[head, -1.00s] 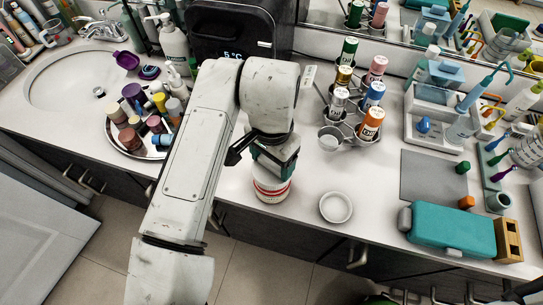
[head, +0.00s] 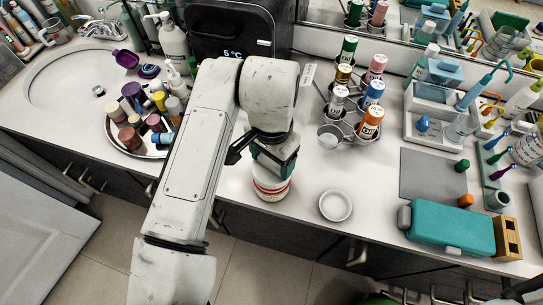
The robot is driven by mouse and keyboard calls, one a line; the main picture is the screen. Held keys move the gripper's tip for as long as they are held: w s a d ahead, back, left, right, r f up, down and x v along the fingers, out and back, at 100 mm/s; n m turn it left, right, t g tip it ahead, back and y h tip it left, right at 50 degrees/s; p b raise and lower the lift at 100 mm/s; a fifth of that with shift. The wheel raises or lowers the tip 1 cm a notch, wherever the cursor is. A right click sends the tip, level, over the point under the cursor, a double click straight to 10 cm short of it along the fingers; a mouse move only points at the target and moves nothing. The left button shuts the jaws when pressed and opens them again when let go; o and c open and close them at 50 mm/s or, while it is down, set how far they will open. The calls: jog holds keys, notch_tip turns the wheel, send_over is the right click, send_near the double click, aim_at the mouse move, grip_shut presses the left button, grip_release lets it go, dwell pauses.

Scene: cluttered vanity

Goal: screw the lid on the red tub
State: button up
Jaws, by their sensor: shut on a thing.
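The red tub (head: 270,190), a short round tub with a white and red band, stands upright near the counter's front edge in the head view. My gripper (head: 272,176) points down right over its top. The gripper is shut at the tub's mouth, on what seems to be the lid, but the hand hides the lid and the fingertips. I cannot tell how the lid sits on the rim. A shallow, round white dish (head: 336,206) lies to the right of the tub, apart from it, and looks empty.
A round tray (head: 121,146) of small bottles stands left of my arm. A wire rack (head: 340,124) of spray cans stands behind the dish. A teal case (head: 453,231) and a grey mat (head: 428,176) lie to the right. Bare counter surrounds the dish.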

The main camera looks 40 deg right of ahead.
jog(key=shift+f+b, duration=0.75)
jog(key=shift+f, duration=0.4)
dwell(2.0)
jog(key=o, duration=0.5)
jog(key=c, duration=0.6)
jog(key=m, duration=0.1)
jog(key=m+b, duration=0.1)
jog(key=shift+f+m, duration=0.2)
jog(key=shift+m, duration=0.1)
jog(key=shift+r+m+b, duration=0.2)
jog(key=shift+m+b, duration=0.25)
jog(key=shift+m, duration=0.65)
jog(key=shift+f+m+b, duration=0.2)
jog(key=shift+m+b, duration=0.35)
jog(key=shift+m, duration=0.25)
jog(key=shift+r+m+b, duration=0.2)
jog(key=shift+m+b, duration=0.2)
jog(key=shift+m, duration=1.1)
